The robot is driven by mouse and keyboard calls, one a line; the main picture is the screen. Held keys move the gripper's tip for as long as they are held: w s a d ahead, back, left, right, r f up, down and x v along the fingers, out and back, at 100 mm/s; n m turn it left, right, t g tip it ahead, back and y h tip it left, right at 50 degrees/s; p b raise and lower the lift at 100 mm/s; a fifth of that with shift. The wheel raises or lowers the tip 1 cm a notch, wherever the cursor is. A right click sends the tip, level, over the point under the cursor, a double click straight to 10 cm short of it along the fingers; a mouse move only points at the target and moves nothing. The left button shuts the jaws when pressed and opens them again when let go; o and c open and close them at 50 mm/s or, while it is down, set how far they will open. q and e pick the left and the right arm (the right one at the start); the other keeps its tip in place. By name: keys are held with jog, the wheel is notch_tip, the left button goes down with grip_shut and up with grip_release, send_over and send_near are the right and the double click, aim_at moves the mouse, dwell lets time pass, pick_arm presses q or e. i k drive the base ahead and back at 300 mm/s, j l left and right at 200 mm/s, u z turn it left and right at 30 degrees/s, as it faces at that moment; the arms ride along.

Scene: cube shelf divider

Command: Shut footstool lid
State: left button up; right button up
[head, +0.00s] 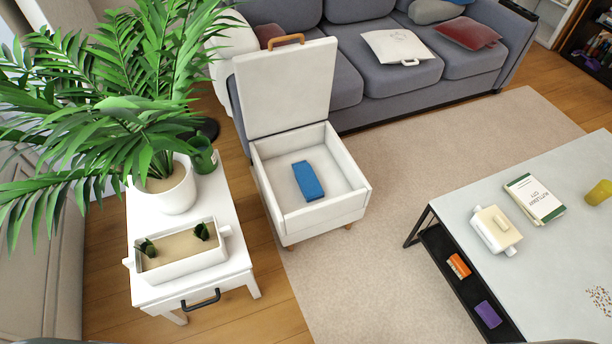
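The white footstool (330,214) stands on small wooden legs in the middle of the view, between a side table and the rug. Its lid (287,88) is open and stands about upright at the back of the box, with a brown handle (287,41) along its top edge. A blue block-like item (308,181) lies inside on the box floor. Neither of my grippers shows in the head view.
A white side table (232,268) with a potted palm (176,190) and a planter (183,262) stands left of the footstool. A grey sofa (345,85) is behind it. A low table (560,255) is at right. Open rug (390,240) lies between.

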aim_at(283, 88)
jog(key=i+l+z, duration=0.15)
jog(key=i+l, duration=0.15)
jog(key=i+l+z, duration=0.1)
jog(key=i+l, duration=0.15)
jog(key=i, duration=0.3)
